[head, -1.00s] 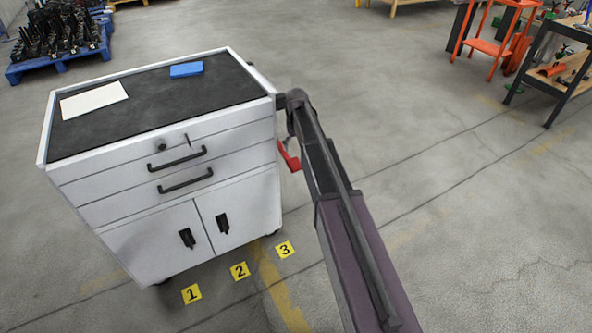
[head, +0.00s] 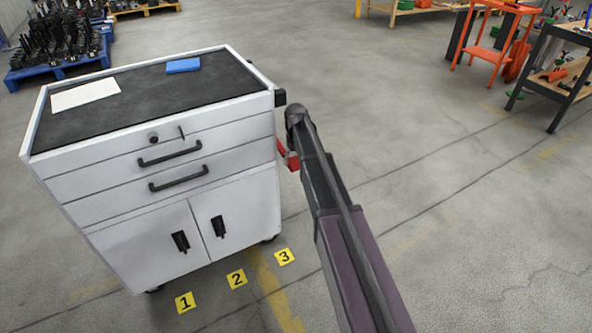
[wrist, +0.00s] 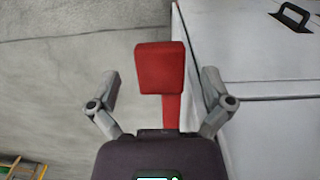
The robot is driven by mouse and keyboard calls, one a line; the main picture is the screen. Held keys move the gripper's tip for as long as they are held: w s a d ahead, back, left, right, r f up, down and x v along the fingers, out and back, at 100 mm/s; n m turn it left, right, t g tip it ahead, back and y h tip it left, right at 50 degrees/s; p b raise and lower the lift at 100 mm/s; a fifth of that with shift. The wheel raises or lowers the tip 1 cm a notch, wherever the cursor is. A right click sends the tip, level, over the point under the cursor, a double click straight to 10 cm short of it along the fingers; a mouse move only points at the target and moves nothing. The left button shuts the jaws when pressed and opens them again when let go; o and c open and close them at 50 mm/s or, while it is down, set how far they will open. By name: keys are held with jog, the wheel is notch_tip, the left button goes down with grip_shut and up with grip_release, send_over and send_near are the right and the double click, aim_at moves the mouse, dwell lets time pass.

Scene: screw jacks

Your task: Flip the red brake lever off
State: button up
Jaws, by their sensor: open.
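The red brake lever (wrist: 159,68) stands out from the side of the white tool cart (wrist: 260,55) in the wrist view, with a broad red pad at its end. My gripper (wrist: 162,90) is open, with one grey finger to the left of the lever and one to the right, both apart from it. In the head view the lever (head: 289,160) shows as a small red piece at the cart's right side, partly hidden by my arm. My gripper is hidden behind the arm there.
On the cart's black top lie a white sheet (head: 86,94) and a blue block (head: 183,65). A black handle (head: 280,97) sticks out at its upper right. Yellow floor markers 1 (head: 185,302), 2 (head: 237,278) and 3 (head: 284,257) lie in front. Open floor lies to the right.

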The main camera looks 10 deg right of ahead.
jog(key=shift+f+b, duration=0.95)
jog(key=shift+f, duration=0.35)
jog(key=c, duration=1.3)
jog(key=shift+o, duration=0.2)
jog(key=shift+r, duration=0.1)
jog(key=shift+r, duration=0.1)
